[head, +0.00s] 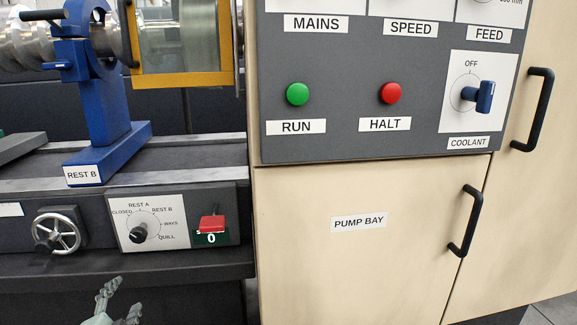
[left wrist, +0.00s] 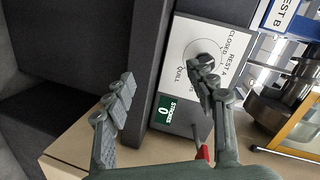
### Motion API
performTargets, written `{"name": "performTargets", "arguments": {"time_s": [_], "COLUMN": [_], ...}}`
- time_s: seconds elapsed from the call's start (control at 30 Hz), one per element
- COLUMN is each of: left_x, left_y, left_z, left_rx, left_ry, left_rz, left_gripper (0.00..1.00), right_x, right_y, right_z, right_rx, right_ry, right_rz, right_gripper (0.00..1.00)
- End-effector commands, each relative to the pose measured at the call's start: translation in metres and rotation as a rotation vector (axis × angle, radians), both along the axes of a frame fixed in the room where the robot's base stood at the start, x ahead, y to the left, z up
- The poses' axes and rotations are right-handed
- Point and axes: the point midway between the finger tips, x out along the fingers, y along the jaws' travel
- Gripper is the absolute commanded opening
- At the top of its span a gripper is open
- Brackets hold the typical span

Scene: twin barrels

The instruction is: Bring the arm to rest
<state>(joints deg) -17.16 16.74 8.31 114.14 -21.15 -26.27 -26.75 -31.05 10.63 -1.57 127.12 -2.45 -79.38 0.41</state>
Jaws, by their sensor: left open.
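My left gripper (head: 120,303) is low at the bottom left in the head view, below the machine's front edge. It also shows in the left wrist view (left wrist: 160,88), with its two fingers spread and nothing between them. One finger overlaps the selector dial plate (left wrist: 186,50) in that view; I cannot tell that it touches it. The dial (head: 142,222) has a black knob and labels CLOSED, REST A, REST B, WAYS and QUILL. My right gripper is in neither view.
A red lever (head: 212,224) stands above a green counter (head: 211,239) reading 0. A handwheel (head: 56,234) is left of the dial. The blue REST B stand (head: 105,140) is above. The cabinet (head: 350,265) with black handles (head: 466,222) fills the right.

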Motion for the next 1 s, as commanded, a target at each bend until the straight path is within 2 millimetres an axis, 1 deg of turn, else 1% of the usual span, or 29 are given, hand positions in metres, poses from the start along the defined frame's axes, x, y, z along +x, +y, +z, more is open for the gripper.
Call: {"name": "performTargets", "arguments": {"time_s": [0.03, 0.07, 0.1, 0.17, 0.2, 0.27, 0.3, 0.4, 0.5, 0.6, 0.67, 1.0], "left_x": [-0.015, -0.026, -0.042, -0.069, -0.089, -0.119, -0.137, -0.179, -0.209, -0.225, -0.228, -0.228], "left_y": [-0.008, -0.013, -0.021, -0.036, -0.046, -0.063, -0.074, -0.099, -0.116, -0.125, -0.127, -0.127], "left_z": [-0.029, -0.047, -0.072, -0.107, -0.127, -0.154, -0.169, -0.194, -0.208, -0.214, -0.215, -0.215], "left_rx": [-0.101, -0.167, -0.256, -0.379, -0.454, -0.551, -0.607, -0.712, -0.773, -0.802, -0.808, -0.808], "left_ry": [0.076, 0.126, 0.194, 0.297, 0.366, 0.464, 0.523, 0.65, 0.737, 0.783, 0.791, 0.791], "left_rz": [0.039, 0.069, 0.112, 0.179, 0.226, 0.294, 0.337, 0.431, 0.496, 0.532, 0.538, 0.538], "left_gripper": [0.56, 0.56, 0.56, 0.56, 0.56, 0.56, 0.56, 0.56, 0.56, 0.56, 0.56, 0.56], "right_x": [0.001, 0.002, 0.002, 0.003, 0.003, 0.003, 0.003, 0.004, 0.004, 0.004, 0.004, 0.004], "right_y": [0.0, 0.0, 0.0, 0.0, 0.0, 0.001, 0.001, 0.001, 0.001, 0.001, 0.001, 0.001], "right_z": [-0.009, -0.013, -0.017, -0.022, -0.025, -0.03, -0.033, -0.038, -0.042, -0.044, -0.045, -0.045], "right_rx": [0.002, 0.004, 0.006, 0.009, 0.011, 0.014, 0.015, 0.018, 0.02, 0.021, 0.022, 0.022], "right_ry": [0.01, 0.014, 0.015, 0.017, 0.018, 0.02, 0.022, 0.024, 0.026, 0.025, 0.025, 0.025], "right_rz": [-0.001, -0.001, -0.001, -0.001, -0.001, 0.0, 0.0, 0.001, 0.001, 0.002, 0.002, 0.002], "right_gripper": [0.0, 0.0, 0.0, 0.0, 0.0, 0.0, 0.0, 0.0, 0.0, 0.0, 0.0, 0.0]}}
